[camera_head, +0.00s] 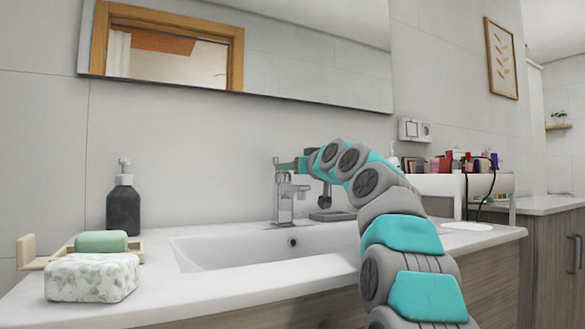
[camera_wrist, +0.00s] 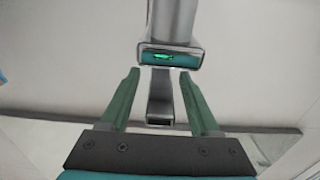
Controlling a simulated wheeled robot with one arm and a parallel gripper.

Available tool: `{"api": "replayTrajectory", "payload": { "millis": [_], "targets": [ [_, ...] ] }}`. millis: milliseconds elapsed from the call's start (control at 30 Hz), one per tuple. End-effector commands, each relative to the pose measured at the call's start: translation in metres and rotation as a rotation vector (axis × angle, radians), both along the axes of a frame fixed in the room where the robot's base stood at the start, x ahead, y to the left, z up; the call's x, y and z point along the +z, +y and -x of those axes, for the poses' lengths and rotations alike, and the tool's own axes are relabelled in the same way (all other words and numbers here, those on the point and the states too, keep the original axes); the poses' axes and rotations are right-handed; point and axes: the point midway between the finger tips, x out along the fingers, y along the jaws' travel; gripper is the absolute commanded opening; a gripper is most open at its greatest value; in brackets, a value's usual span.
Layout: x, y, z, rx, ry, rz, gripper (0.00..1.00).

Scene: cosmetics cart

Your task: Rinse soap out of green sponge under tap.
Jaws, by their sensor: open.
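A plain green block (camera_head: 101,241) rests on a pale wooden dish (camera_head: 134,250) at the left of the counter. I cannot tell whether it is the sponge or a soap bar. A white block with a green leaf pattern (camera_head: 93,277) lies in front of it. The chrome tap (camera_head: 285,202) stands at the back of the sink, with no water visible. My gripper (camera_head: 280,165) is at the tap's top, far from both blocks. In the wrist view my gripper (camera_wrist: 159,74) is open, its green fingers either side of part of the tap (camera_wrist: 160,105), holding nothing; contact is unclear.
The white sink basin (camera_head: 215,240) looks empty, though my arm hides its right part. A dark soap dispenser (camera_head: 123,208) stands behind the blocks. A cart with several cosmetics (camera_head: 462,163) is at the right. The counter between the blocks and basin is clear.

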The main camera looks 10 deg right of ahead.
Motion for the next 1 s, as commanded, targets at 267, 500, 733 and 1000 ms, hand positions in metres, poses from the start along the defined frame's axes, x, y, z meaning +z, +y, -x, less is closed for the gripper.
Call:
{"api": "replayTrajectory", "payload": {
  "millis": [267,500,733,1000],
  "targets": [
    [-0.0001,0.0004,-0.0009,0.0,0.0,0.0,0.62],
    [0.0,0.0005,-0.0009,0.0,0.0,0.0,0.4],
    [0.0001,0.0005,-0.0008,0.0,0.0,0.0,0.14],
    [0.0002,0.0003,-0.0009,0.0,-0.001,0.0,0.0]
  ]
}}
